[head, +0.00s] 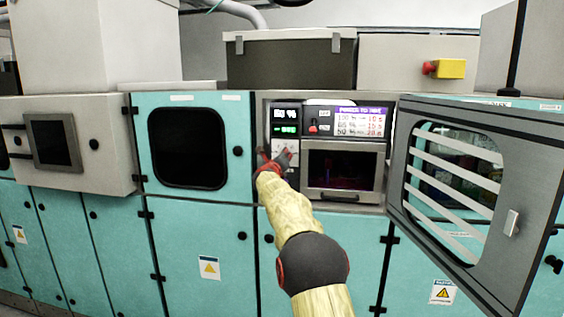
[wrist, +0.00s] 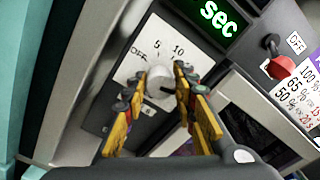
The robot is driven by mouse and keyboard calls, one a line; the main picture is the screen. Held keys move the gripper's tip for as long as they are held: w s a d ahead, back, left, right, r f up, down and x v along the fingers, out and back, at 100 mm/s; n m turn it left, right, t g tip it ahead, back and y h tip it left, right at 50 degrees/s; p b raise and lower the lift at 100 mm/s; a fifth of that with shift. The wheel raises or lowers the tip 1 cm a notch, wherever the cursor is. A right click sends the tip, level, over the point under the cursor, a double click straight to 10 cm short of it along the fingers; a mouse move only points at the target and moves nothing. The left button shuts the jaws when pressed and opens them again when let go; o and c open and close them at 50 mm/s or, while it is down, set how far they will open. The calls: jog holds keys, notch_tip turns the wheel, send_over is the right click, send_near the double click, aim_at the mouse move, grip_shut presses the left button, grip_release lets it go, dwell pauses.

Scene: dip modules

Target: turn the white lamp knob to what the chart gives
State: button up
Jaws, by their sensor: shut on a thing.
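The white lamp knob (wrist: 159,82) sits on a pale dial plate marked OFF, 5 and 10; another mark is partly covered. My gripper (wrist: 155,96) has its yellow fingers on both sides of the knob and is shut on it. I cannot make out where the knob points. In the head view my gripper (head: 271,160) is at the dial, left of the dark window, and hides the knob.
A white display (head: 284,113) and a green seconds display (head: 285,130) are above the dial. A red switch (head: 313,127) marked OFF is right of them. The grey slatted door (head: 455,170) stands open at right. A dark window (head: 341,170) is beside the dial.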

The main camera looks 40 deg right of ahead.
jog(key=shift+f+m, duration=0.3)
jog(key=shift+m, duration=0.1)
jog(key=o, duration=0.8)
jog(key=shift+c, duration=0.2)
jog(key=o, duration=0.4)
jog(key=shift+r, duration=0.2)
jog(key=v, duration=1.2)
